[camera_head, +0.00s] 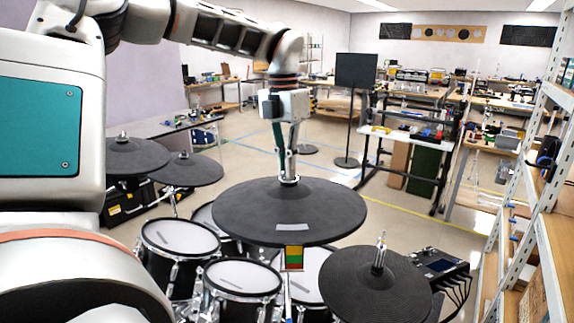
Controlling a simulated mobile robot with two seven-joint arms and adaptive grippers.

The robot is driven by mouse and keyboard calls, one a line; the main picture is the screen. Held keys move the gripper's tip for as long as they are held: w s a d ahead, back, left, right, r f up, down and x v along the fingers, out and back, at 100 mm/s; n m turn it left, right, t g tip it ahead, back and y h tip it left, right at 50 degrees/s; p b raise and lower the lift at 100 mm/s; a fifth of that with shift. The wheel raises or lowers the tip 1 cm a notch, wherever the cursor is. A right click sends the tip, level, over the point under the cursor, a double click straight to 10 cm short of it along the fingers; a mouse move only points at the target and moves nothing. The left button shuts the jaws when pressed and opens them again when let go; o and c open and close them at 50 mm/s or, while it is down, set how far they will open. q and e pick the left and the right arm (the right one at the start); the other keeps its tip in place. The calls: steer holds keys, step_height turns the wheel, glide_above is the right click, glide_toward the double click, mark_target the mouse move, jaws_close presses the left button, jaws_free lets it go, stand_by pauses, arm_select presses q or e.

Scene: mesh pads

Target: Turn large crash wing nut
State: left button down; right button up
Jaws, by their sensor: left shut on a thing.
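The large crash cymbal (250,218) is a wide dark pad in the middle of the head view. Its wing nut (289,180) shows as a small light piece at the pad's centre, mostly hidden by the fingers. My left gripper (288,172) points straight down from above the pad and is shut on the wing nut. My right gripper is not in view.
Another dark cymbal (375,288) with a bare upright rod stands at lower right, beside a drum module (440,268). Two cymbals (135,157) stand at left. Several drums (183,243) sit below. A shelf rack (545,190) borders the right side.

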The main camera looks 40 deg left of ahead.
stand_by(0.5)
arm_select(q)
steer(key=c, duration=2.2)
jaws_free()
steer(key=shift+r, duration=0.2)
steer(key=r, duration=0.7)
steer(key=a+r, duration=0.1)
steer(key=r, duration=0.3)
steer(key=shift+w+r, duration=0.1)
steer(key=shift+r, duration=0.2)
steer(key=shift+f, duration=0.1)
